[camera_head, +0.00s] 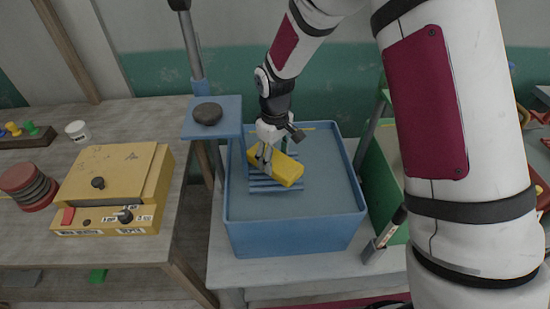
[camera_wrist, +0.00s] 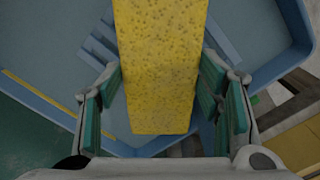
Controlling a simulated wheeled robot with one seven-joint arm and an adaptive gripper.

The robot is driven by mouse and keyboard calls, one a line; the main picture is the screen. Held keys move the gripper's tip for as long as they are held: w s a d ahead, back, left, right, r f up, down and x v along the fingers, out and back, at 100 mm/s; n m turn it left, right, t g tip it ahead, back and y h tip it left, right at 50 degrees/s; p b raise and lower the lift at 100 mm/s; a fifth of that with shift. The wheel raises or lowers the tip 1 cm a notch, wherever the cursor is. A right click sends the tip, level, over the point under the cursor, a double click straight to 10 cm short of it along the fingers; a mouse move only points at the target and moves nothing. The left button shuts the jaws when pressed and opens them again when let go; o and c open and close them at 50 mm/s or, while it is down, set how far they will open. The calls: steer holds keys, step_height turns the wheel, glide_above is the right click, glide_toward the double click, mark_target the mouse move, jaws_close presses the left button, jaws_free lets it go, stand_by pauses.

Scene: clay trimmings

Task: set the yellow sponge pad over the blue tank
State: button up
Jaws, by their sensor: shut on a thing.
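The yellow sponge pad (camera_head: 287,170) is a thick block held in my gripper (camera_head: 265,156), over the left part of the blue tank (camera_head: 292,238). The pad sits above blue slats inside the tank; whether it touches them I cannot tell. In the wrist view the pad (camera_wrist: 160,70) lies between the green-lined fingers of my gripper (camera_wrist: 163,100), its porous face toward the camera. Part of the tank (camera_wrist: 45,82) shows behind it.
A blue raised shelf with a dark round stone (camera_head: 208,113) stands at the tank's left. A yellow box machine (camera_head: 115,185) and a stack of red and grey discs (camera_head: 28,184) are on the left table. A green bin (camera_head: 382,170) stands right of the tank.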

steer(key=shift+f, duration=0.55)
steer(key=shift+f, duration=0.1)
steer(key=o, duration=1.2)
